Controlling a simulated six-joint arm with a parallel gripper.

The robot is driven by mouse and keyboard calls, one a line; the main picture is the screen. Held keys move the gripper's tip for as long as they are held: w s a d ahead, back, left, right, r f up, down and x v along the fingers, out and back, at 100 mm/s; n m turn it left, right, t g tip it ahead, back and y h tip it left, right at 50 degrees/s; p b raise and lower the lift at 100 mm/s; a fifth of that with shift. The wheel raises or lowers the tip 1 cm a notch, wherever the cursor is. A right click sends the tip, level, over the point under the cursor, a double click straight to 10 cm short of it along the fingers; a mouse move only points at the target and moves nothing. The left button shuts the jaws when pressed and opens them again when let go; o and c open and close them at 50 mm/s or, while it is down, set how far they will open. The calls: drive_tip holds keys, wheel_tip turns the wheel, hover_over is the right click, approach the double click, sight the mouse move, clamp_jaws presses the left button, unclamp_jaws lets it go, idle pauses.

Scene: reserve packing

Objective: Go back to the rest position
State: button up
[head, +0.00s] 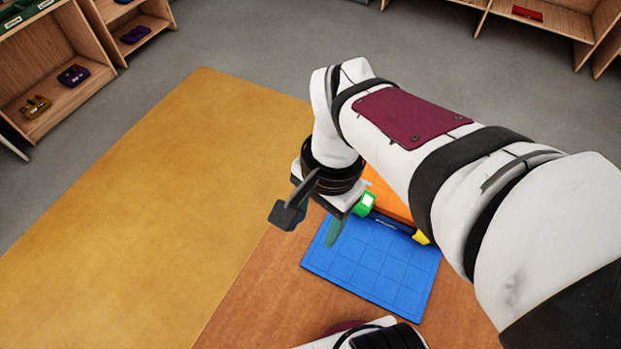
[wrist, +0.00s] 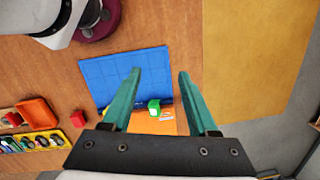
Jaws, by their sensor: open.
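My gripper (wrist: 161,74) is open, its two green fingers spread with nothing between them in the wrist view. In the head view one green finger (head: 334,231) shows at the edge of a blue gridded mat (head: 372,265); the rest of the gripper is largely hidden by my wrist. The mat also shows beyond the fingers in the wrist view (wrist: 108,77). A green object with a white face (head: 365,203) is at the mat's edge, and it shows between the fingers' lower parts in the wrist view (wrist: 154,106).
A dark blue item with a yellow end (head: 420,237) lies along the mat's edge, beside an orange surface (head: 389,200). An orange tray (wrist: 38,112) and a yellow tray (wrist: 66,145) with several small items are at left. Wooden shelves (head: 60,55) stand beyond the yellow surface (head: 150,190), which is clear.

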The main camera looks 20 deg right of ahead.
drive_tip(key=s+a+n, duration=0.2)
drive_tip(key=s+n, duration=0.4)
drive_tip(key=s, duration=0.1)
drive_tip(key=shift+s+f+y, duration=0.25)
drive_tip(key=shift+f+y, duration=0.05)
drive_tip(key=shift+f, duration=0.05)
idle(0.4)
